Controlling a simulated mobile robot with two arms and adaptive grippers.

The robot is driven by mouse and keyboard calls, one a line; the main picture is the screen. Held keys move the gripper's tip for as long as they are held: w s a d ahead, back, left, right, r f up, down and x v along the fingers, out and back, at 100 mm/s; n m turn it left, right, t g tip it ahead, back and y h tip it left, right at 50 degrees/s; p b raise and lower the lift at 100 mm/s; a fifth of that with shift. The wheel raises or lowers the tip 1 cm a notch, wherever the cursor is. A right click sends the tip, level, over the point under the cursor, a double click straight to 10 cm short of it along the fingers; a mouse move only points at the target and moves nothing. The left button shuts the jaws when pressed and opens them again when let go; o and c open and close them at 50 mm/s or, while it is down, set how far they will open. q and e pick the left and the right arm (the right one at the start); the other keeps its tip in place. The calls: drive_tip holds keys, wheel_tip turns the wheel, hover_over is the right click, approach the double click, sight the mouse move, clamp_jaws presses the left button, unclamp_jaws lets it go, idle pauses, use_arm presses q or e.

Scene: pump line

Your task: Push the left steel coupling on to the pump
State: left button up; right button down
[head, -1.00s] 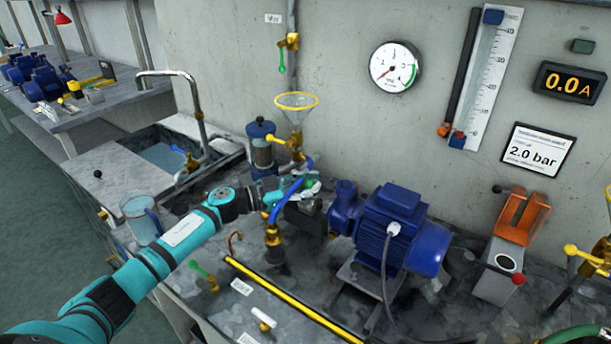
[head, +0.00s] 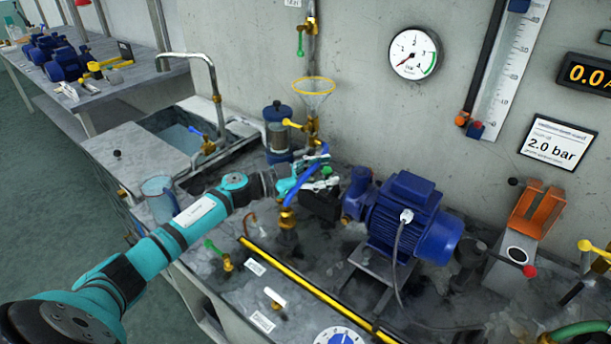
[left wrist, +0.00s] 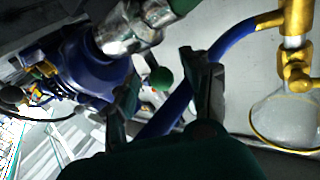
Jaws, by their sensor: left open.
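The blue pump (head: 357,195) stands on the bench with its blue motor (head: 410,215) to its right; the pump also shows in the left wrist view (left wrist: 100,72). My left gripper (head: 318,187) is just left of the pump, and the arm hides part of this area. In the left wrist view my left gripper (left wrist: 160,72) has its dark fingers apart, with nothing clearly held. A shiny steel coupling (left wrist: 135,32) lies beyond the fingertips, close against the pump's blue flange. I cannot tell whether it is fully seated. A blue hose (left wrist: 172,112) passes behind the fingers.
A glass funnel (head: 313,95) with brass valves stands behind the gripper. A glass jug (head: 160,195) and a sink (head: 185,135) are at left. A yellow rail (head: 310,287) crosses the bench front. An orange-topped stand (head: 535,212) is at right.

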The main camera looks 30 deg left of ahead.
use_arm(q)
drive_tip(key=v, duration=1.1)
